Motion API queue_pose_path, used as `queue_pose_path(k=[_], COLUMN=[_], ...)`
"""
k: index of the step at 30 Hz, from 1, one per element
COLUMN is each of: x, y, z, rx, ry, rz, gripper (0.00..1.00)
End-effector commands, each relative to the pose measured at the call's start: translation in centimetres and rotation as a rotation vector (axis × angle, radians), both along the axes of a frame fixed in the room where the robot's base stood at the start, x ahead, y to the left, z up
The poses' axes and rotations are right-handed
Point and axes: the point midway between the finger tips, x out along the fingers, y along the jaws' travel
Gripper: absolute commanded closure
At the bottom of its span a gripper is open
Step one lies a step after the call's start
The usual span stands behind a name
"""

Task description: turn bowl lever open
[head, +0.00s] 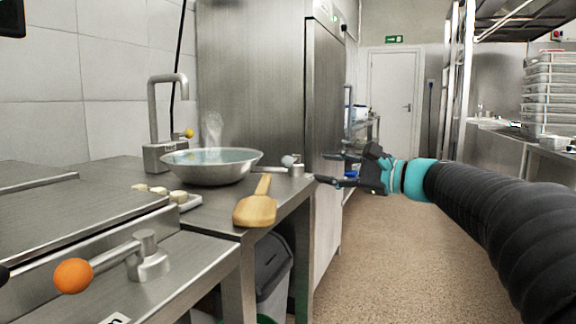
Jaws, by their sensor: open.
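A wide metal bowl (212,167) with steaming water stands on the steel counter. Right of it, at the counter's right edge, is a small metal lever (270,169). Its thin rod runs from a short post (297,171) toward the bowl, with a pale round knob (288,160) close to the post. Whether the rod touches the bowl I cannot tell. My gripper (324,168) is open and empty, just right of the post. Its fingers point left, one above the other, with a gap in the picture between them and the post.
A wooden paddle (257,208) lies over the counter's front edge. Another lever with an orange ball (73,276) is in the left foreground. A tap (152,105) stands behind the bowl. A tall steel cabinet (255,75) rises behind the counter. A bin (272,268) sits below. The floor at right is clear.

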Motion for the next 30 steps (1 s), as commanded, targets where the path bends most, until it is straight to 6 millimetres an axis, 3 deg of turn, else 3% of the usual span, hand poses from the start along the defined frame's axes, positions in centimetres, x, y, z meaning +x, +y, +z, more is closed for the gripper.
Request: queue_pose_path(k=[9, 15, 21, 30], x=[3.1, 4.7, 5.5, 5.6], y=[5.3, 7.9, 9.1, 9.3], z=[-0.1, -0.1, -0.1, -0.1], rx=[-0.001, -0.002, -0.002, -0.002], ry=[0.001, 0.001, 0.001, 0.000], rz=[0.005, 0.003, 0.000, -0.001], gripper=[0.58, 0.58, 0.58, 0.58])
